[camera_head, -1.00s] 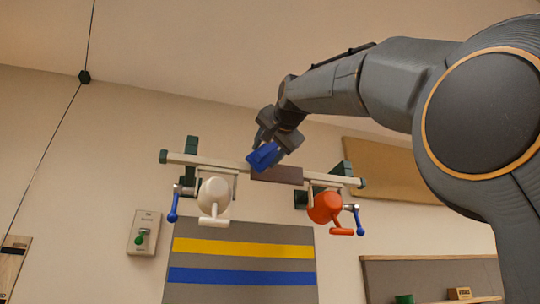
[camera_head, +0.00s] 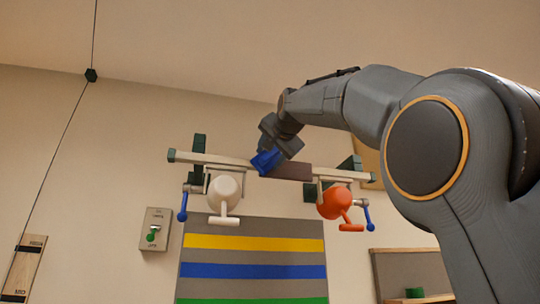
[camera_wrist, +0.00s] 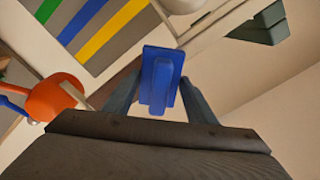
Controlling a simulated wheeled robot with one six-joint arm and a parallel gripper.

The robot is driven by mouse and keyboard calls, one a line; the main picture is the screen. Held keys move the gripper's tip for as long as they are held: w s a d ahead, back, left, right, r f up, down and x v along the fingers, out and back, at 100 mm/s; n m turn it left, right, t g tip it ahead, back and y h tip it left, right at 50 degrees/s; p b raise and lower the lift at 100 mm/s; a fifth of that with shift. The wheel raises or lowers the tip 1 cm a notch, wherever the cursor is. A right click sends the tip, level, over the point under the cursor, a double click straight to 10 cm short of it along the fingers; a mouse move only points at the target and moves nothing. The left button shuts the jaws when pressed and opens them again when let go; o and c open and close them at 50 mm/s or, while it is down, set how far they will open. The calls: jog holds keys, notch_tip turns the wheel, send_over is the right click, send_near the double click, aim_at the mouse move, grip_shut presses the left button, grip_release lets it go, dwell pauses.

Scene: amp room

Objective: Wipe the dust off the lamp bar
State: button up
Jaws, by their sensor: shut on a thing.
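The lamp bar (camera_head: 215,159) is a long cream bar with dark green end caps, high on the wall. A brown dust patch (camera_head: 292,171) covers part of its middle. A white lamp (camera_head: 225,190) and an orange lamp (camera_head: 334,202) hang below it, one on each side. My gripper (camera_head: 274,150) is shut on a blue wiping block (camera_head: 265,162), at the left end of the brown patch. Contact with the bar cannot be told. In the wrist view the blue block (camera_wrist: 160,80) sits between my fingers and hides part of the bar behind it.
Blue handles (camera_head: 183,205) (camera_head: 368,216) hang beside the lamps. A striped panel (camera_head: 250,240) lies below, with a green switch (camera_head: 153,234) to its left. A wire with a dark box (camera_head: 91,75) runs at the left. Dark green brackets (camera_head: 199,150) stand behind the bar.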

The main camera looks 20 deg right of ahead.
jog(key=shift+w, duration=1)
dwell(0.4)
jog(key=d, duration=0.4)
dwell(0.5)
jog(key=shift+w+a, duration=0.15)
jog(key=shift+a, duration=1.85)
jog(key=shift+s+f+b, duration=0.1)
jog(key=shift+s+b, duration=0.3)
jog(key=shift+s, duration=0.15)
jog(key=shift+s+b, duration=0.95)
jog(key=shift+s, duration=1.5)
